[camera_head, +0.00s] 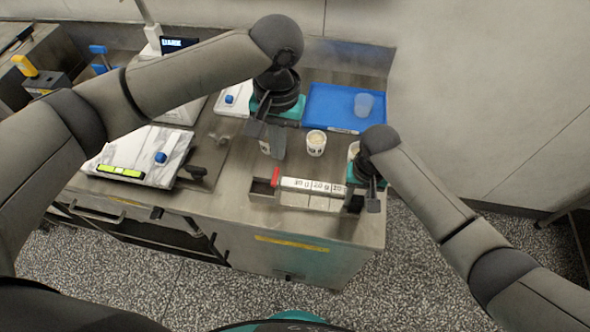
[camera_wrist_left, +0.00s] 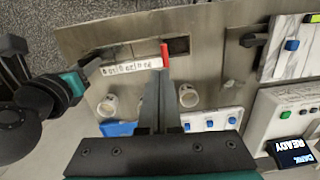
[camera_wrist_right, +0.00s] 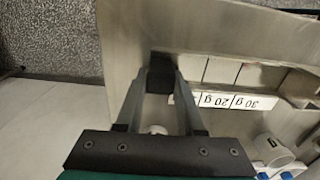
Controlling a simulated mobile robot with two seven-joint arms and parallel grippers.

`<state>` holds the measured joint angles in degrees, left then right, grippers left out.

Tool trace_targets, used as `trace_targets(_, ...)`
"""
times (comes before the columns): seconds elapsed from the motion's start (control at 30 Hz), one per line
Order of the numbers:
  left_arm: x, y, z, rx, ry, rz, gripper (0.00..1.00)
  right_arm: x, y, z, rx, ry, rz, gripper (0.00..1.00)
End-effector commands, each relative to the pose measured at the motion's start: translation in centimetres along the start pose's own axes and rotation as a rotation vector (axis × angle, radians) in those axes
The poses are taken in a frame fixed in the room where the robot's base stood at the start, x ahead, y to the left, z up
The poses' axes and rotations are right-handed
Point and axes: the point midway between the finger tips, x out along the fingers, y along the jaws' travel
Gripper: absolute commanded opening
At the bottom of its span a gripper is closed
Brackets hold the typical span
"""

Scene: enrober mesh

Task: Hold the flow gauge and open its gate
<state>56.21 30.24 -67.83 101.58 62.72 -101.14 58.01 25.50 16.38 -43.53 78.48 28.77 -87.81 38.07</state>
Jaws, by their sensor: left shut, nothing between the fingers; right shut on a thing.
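The flow gauge (camera_head: 312,187) is a long channel at the bench's front edge, with a white strip marked in grams. Its red gate (camera_head: 275,177) stands up at the left end; it also shows in the left wrist view (camera_wrist_left: 164,54). My right gripper (camera_head: 362,195) is shut on a dark block (camera_wrist_right: 159,70) at the gauge's right end. My left gripper (camera_head: 272,150) is shut and empty, above the bench behind the gate. In the left wrist view its fingertips (camera_wrist_left: 160,80) appear just short of the gate; the exact gap is unclear.
A white cup (camera_head: 316,143) stands behind the gauge, with others partly hidden by my grippers. A blue tray (camera_head: 330,100) holds a translucent cup (camera_head: 363,104). A marble-topped device (camera_head: 135,150) stands left. The bench's front edge is close to the gauge.

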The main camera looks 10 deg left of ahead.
Motion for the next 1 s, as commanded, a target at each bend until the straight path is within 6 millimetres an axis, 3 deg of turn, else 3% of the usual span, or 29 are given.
trace_targets(0.3, 0.5, 3.7, 0.1, 0.609, -0.099, -0.135, 0.00, -0.1, 0.0, -0.1, 0.000, 0.001, -0.001, 0.00)
trace_targets(0.6, 0.1, 5.6, -0.2, 1.153, -0.237, -0.284, 0.00, -0.1, 0.0, -0.1, 0.000, 0.002, -0.001, 0.00)
trace_targets(0.8, -0.3, 6.0, -0.5, 1.381, -0.323, -0.354, 0.00, -0.1, 0.0, -0.1, 0.000, 0.001, -0.001, 0.00)
trace_targets(1.0, -0.5, 6.1, -0.7, 1.464, -0.361, -0.379, 0.00, -0.1, 0.0, -0.1, 0.000, 0.001, -0.001, 0.00)
